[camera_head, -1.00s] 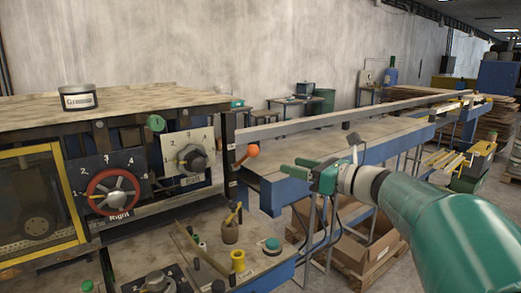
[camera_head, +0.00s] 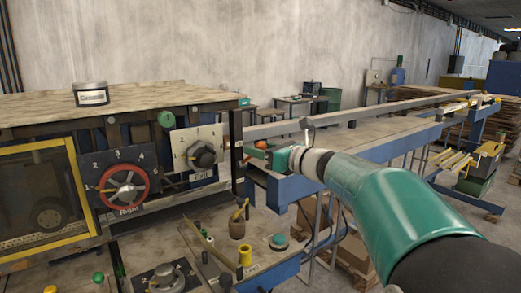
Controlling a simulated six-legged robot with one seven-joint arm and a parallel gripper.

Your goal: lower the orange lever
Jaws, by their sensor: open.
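The orange lever's ball knob (camera_head: 261,144) shows at the right end of the machine, just past the dials. It is partly hidden behind my gripper (camera_head: 259,155), and its arm is hard to make out. My green gripper reaches in from the right, with its fingers at the knob. The fingers are open. I cannot tell whether they touch the knob or sit around it.
The machine carries a red-rimmed dial (camera_head: 124,188) and a grey dial (camera_head: 204,155) to the left. A long blue-edged table (camera_head: 385,140) extends right.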

